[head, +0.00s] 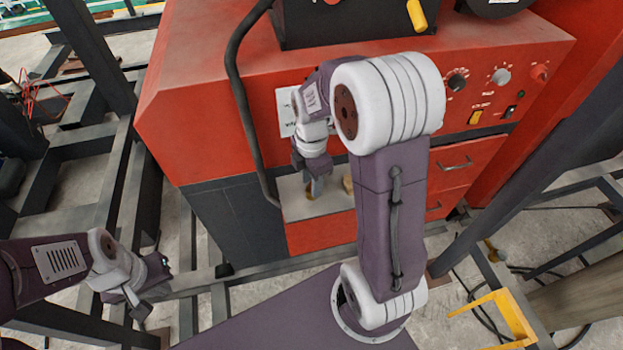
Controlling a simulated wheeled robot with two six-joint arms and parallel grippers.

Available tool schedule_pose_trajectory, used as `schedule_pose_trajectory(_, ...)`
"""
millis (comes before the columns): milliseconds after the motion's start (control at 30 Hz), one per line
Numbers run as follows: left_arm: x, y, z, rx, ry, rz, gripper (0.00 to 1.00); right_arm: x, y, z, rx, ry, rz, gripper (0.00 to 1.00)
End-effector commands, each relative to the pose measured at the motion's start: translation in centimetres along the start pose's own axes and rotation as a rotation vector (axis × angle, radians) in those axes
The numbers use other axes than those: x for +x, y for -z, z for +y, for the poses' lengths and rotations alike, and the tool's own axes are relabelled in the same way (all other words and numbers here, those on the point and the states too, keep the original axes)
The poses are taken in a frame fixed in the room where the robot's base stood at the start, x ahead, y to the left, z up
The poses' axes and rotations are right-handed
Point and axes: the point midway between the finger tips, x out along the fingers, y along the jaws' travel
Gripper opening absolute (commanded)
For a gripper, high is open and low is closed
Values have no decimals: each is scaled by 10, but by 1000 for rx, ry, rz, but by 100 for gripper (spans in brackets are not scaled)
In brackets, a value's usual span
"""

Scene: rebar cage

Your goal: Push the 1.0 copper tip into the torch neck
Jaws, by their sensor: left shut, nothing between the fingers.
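My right gripper (316,186) points down over a pale shelf (300,208) in the front of the red machine. Its fingers are small here, and I cannot tell whether they are open or hold something. A small brass-coloured piece (309,194) shows right at these fingertips. Another small tan or brass-coloured piece (348,185) stands just to the right, partly hidden by my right arm. I cannot tell which piece is the copper tip or the torch neck. My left gripper (143,310) is at the lower left, shut and empty, well away from the shelf.
The red machine (200,100) fills the middle, with knobs and switches (480,85) and drawers (465,163) on its right. A black cable (240,100) hangs down its front. Dark steel beams (120,180) frame both sides. A yellow bracket (505,310) stands at lower right.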

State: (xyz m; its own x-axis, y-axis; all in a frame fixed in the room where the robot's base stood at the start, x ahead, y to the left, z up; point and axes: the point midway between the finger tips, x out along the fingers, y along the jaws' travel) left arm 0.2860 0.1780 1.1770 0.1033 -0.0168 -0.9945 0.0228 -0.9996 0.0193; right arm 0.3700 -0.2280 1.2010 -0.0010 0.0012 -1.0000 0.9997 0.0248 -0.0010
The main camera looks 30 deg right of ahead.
Motion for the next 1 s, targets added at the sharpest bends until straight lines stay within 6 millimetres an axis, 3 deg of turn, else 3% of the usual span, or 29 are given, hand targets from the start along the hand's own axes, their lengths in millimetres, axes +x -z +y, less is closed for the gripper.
schedule_pose_trajectory(133,5,0,0,0,0,0,0,-19,0,2,0,-8,-1,37)
schedule_pose_trajectory(400,13,-1,0,0,0,0,0,-76,0,1,0,-6,-1,37)
schedule_pose_trajectory(500,14,-1,0,0,0,0,0,-86,0,0,0,-2,0,37)
schedule_pose_trajectory(1000,14,-1,0,0,0,0,0,-90,0,0,0,0,0,37)
